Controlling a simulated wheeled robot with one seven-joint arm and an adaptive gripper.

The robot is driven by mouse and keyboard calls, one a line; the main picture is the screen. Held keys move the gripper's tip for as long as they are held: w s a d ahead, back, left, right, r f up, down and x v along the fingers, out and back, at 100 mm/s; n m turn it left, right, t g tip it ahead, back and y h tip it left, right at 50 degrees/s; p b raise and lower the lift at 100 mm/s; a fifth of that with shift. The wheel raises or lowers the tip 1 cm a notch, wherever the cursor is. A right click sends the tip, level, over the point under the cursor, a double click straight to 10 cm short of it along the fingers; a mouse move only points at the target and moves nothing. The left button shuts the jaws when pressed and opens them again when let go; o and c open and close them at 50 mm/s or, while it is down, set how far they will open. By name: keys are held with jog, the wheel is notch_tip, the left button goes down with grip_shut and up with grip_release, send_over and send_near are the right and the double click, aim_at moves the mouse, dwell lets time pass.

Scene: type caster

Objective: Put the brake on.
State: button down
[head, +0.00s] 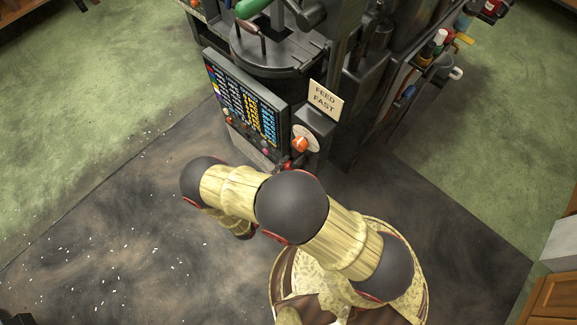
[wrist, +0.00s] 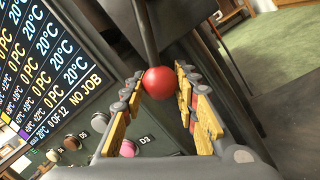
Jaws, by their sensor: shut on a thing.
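A red ball knob (wrist: 158,82) sits at the end of a dark lever (wrist: 145,30), which runs up out of the top of the wrist view. My gripper (wrist: 160,76) has its two wooden-padded fingers on either side of the knob, near their tips, and is shut on it. No marking in view says whether this lever is the brake. In the head view my arm hides most of the gripper and the knob at the front foot of the dark machine (head: 270,60).
A temperature board (head: 243,103) with several small knobs under it is close to the left of my gripper. An orange-knobbed dial (head: 300,144) and a "FEED FAST" sign (head: 326,100) are just above. A tool rack (head: 425,70) stands to the right.

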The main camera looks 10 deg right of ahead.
jog(key=shift+w+a, duration=0.1)
jog(key=shift+a, duration=0.05)
jog(key=c, duration=1.4)
grip_release()
jog(key=shift+o, duration=0.3)
